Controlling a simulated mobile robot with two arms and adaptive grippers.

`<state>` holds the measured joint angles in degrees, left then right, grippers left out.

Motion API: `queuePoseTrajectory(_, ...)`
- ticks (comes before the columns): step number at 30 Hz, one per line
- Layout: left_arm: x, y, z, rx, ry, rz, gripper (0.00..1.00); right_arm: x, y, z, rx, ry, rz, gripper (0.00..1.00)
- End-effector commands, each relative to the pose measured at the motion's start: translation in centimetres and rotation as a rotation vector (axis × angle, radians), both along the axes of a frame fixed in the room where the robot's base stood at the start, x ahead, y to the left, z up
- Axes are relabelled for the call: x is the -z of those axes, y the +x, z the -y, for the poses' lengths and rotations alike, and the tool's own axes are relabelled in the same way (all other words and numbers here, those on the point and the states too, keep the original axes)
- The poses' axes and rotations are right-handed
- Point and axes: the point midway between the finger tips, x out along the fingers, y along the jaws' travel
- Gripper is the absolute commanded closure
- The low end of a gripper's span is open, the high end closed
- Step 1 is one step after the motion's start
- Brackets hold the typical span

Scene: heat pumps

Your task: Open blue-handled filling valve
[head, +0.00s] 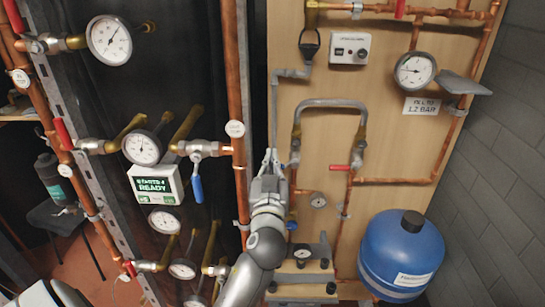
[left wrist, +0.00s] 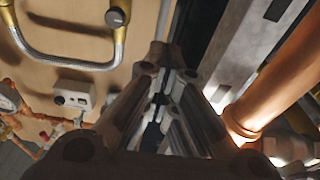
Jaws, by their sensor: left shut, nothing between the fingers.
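A blue lever handle (head: 197,188) hangs down from a brass valve on the pipework left of the middle copper pipe. A smaller blue handle (head: 291,225) shows at the lower end of the pipe on the wooden panel, just right of my left arm. I cannot tell which of them is the filling valve. My left gripper (head: 270,158) is shut and empty, pointing up in front of the panel's left edge, above the smaller handle and right of the larger one. In the left wrist view its fingers (left wrist: 166,82) are together with nothing between them.
A grey braided hose (head: 330,103) loops on the wooden panel, with a red-handled valve (head: 338,167) below. A blue tank (head: 400,250) stands at the lower right. A copper pipe (head: 234,80) runs close left of my gripper. A white control box (head: 350,48) is above.

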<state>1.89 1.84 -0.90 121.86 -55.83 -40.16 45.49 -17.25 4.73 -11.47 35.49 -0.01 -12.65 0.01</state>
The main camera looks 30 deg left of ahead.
Motion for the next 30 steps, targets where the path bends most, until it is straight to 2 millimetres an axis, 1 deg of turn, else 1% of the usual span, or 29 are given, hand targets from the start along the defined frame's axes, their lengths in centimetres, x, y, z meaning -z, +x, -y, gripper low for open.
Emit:
queuePoseTrajectory(1, -0.7, 1.0, -0.7, -0.003, 0.005, -0.001, 1.0, -0.9, 0.0, 0.0, 0.0, 0.0, 0.0, 0.56)
queuePoseTrajectory(9, -1.4, 5.6, -3.5, -0.002, 0.003, -0.001, 1.0, -2.7, 0.0, -0.1, 0.001, 0.001, 0.001, 0.56)
queuePoseTrajectory(10, -0.2, 5.3, -3.3, -0.002, 0.001, -0.006, 1.0, -2.4, 0.0, -0.1, 0.001, 0.001, 0.001, 0.56)
queuePoseTrajectory(12, 1.1, 5.0, -3.1, 0.0, -0.001, -0.007, 1.0, -2.4, 0.0, -0.1, 0.001, 0.001, 0.001, 0.56)
queuePoseTrajectory(18, 2.7, 4.7, -2.9, 0.0, 0.0, -0.002, 1.0, -2.4, 0.1, -0.3, 0.002, 0.005, 0.002, 0.56)
queuePoseTrajectory(22, 3.1, 4.6, -2.9, 0.0, 0.0, -0.001, 1.0, -2.4, 0.1, -0.4, 0.002, 0.005, 0.002, 0.56)
queuePoseTrajectory(30, 3.1, 4.6, -2.9, 0.0, -0.001, -0.001, 1.0, -2.4, 0.1, -0.4, 0.002, 0.005, 0.002, 0.56)
